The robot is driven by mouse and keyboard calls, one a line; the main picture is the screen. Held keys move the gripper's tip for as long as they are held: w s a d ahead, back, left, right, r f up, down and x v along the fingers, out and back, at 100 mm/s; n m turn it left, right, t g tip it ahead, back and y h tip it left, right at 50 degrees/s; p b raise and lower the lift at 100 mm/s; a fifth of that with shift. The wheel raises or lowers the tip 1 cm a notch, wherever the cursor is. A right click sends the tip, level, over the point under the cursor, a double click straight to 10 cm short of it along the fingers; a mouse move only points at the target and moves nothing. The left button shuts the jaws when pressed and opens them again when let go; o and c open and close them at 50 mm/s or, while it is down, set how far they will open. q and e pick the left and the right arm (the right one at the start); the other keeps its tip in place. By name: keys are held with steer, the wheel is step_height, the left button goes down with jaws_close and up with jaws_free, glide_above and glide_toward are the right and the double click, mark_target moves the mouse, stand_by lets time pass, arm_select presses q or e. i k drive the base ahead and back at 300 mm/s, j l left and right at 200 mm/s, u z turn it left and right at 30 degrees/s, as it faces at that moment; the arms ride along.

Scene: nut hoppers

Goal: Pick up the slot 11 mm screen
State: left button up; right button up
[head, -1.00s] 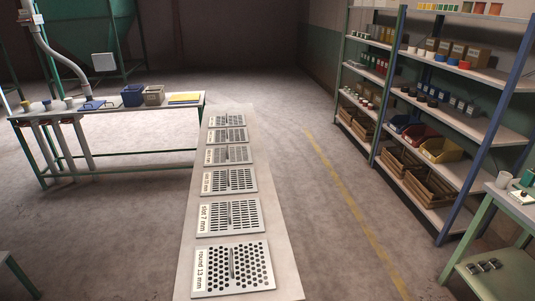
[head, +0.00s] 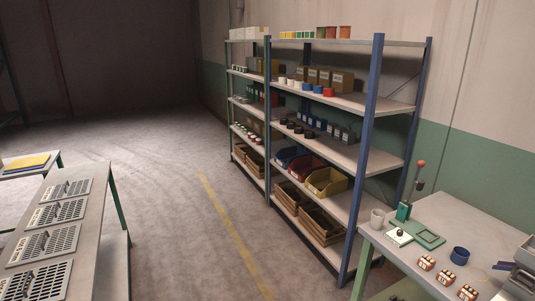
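Several flat metal screens lie in a row on a long narrow bench (head: 112,207) at the left of the head view. The far screen (head: 70,188), the one nearer (head: 55,212), a third (head: 46,243) and the nearest (head: 36,281) each have a perforated plate and a raised handle. Their labels are too small or cut off to read, so I cannot tell which is the slot 11 mm screen. Neither of my grippers is in view.
A tall blue-posted shelf rack (head: 375,165) with boxes and bins stands in the middle. A workbench (head: 440,220) with a green lever press (head: 405,208) is at the lower right. Open floor with a yellow line (head: 232,230) lies between bench and rack.

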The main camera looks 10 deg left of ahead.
mark_target(52, 215)
steer(key=i+u, duration=0.25)
steer(key=i, duration=0.25)
steer(key=i+l+u, duration=0.25)
steer(key=i, duration=0.3)
steer(key=i+l+u, duration=0.25)
steer(key=i, duration=0.25)
steer(key=j, duration=0.1)
